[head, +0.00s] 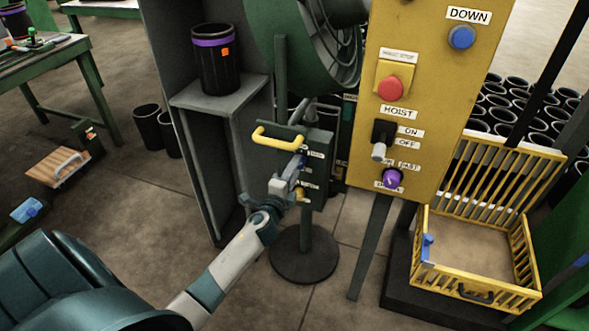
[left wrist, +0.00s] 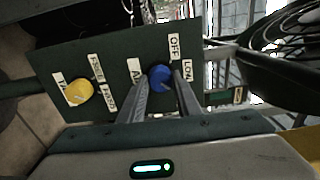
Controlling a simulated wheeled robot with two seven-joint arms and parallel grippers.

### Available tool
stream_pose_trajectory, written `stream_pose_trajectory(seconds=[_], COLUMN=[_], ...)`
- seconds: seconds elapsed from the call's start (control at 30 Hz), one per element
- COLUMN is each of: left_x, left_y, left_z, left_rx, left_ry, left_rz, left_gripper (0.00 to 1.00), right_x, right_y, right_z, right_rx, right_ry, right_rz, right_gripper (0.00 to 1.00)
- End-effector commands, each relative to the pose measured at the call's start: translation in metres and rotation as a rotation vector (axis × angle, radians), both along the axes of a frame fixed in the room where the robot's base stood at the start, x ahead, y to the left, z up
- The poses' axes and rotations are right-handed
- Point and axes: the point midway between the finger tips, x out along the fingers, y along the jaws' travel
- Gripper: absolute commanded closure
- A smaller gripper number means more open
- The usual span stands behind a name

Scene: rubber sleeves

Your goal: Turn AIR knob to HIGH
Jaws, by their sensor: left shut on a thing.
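The AIR knob is a blue round knob (left wrist: 160,77) on a dark green panel (left wrist: 115,70) in the left wrist view. Labels beside it read OFF and LOW, with a partly hidden label starting with A on its left. My left gripper (left wrist: 161,88) is shut on the knob, one finger on each side. In the head view my left gripper (head: 290,176) reaches up to the panel (head: 318,160) on its stand, and the blue knob is mostly hidden there. Which label the knob points to cannot be told. My right gripper is not in view.
A yellow handle (head: 278,138) juts out above. The yellow hoist board (head: 425,75) stands to the right, with a yellow crate (head: 480,293) below. A shelf unit (head: 205,180) stands left.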

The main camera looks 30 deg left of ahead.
Motion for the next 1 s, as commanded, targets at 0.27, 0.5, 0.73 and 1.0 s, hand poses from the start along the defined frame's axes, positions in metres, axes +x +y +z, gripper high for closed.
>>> stream_pose_trajectory(seconds=[0.27,0.5,0.73,1.0], left_x=[0.000,0.000,-0.008,-0.042], left_y=[-0.001,0.000,-0.002,-0.010], left_z=[-0.001,0.000,-0.001,-0.002], left_rx=[0.000,-0.001,-0.001,-0.004], left_ry=[0.001,0.001,0.001,0.002], left_rz=[-0.001,0.000,-0.001,0.000], left_gripper=[0.51,0.51,0.51,0.51], right_x=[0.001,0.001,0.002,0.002], right_y=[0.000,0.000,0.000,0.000], right_z=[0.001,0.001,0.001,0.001], right_rx=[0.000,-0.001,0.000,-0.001], right_ry=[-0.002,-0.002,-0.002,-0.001], right_rz=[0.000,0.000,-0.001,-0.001], right_gripper=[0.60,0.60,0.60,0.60])
